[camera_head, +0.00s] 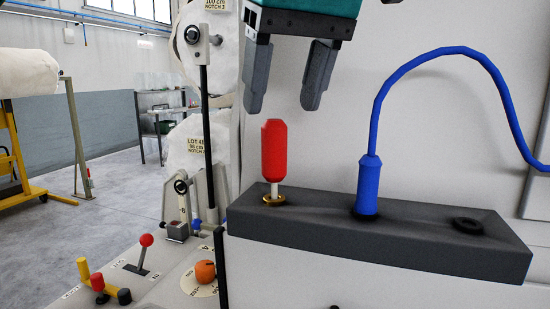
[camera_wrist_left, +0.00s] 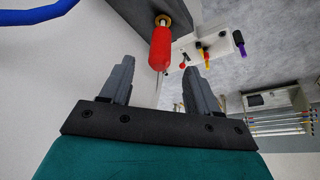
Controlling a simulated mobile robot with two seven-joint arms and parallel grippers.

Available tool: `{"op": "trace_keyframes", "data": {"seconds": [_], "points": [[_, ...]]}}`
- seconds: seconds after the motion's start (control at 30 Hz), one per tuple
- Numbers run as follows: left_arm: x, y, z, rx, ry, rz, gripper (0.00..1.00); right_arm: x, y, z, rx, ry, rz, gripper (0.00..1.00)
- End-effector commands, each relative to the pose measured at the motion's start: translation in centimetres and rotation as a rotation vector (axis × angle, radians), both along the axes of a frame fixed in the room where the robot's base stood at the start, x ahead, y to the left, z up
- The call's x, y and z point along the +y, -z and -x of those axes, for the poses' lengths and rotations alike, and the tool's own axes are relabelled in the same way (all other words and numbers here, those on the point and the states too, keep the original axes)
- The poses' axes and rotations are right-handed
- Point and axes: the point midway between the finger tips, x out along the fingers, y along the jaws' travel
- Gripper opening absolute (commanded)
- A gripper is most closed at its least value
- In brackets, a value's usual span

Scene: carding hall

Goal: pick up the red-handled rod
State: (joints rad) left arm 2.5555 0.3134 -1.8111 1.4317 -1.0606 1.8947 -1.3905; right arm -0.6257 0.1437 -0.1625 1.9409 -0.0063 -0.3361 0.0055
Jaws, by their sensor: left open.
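The red-handled rod (camera_head: 273,152) stands upright in a brass-rimmed hole (camera_head: 274,200) near the left end of a dark block (camera_head: 380,232). A short pale shaft shows between its handle and the hole. My left gripper (camera_head: 284,108) is open and empty above the red handle, with its two dark fingers pointing down. In the left wrist view the red handle (camera_wrist_left: 160,48) lies beyond the fingertips, near the middle of the gap between them. The handle is apart from both fingers. My right gripper is in neither view.
A blue plug (camera_head: 369,185) with a looping blue cable (camera_head: 425,58) stands in the same block, right of the rod. An empty dark ring (camera_head: 467,225) is farther right. A panel with a red-knobbed lever (camera_head: 146,240) and an orange knob (camera_head: 205,271) lies lower left.

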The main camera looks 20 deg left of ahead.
Motion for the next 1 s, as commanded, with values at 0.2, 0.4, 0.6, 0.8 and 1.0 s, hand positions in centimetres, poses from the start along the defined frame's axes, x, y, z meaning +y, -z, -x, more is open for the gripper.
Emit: {"op": "trace_keyframes", "data": {"seconds": [0.2, 0.4, 0.6, 0.8, 1.0], "points": [[0.7, 2.6, -0.8, 0.001, -0.001, 0.002, 0.61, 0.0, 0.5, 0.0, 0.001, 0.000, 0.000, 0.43], [1.4, 4.3, -1.3, 0.002, -0.001, 0.001, 0.61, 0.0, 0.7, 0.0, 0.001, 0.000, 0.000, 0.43], [2.2, 6.8, -2.2, 0.001, 0.000, 0.001, 0.61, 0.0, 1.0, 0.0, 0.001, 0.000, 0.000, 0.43], [2.3, 7.5, -2.4, 0.000, 0.000, 0.003, 0.61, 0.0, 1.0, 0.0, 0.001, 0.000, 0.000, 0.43], [2.3, 7.4, -2.4, 0.000, 0.000, 0.003, 0.54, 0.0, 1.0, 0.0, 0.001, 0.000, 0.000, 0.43]]}}
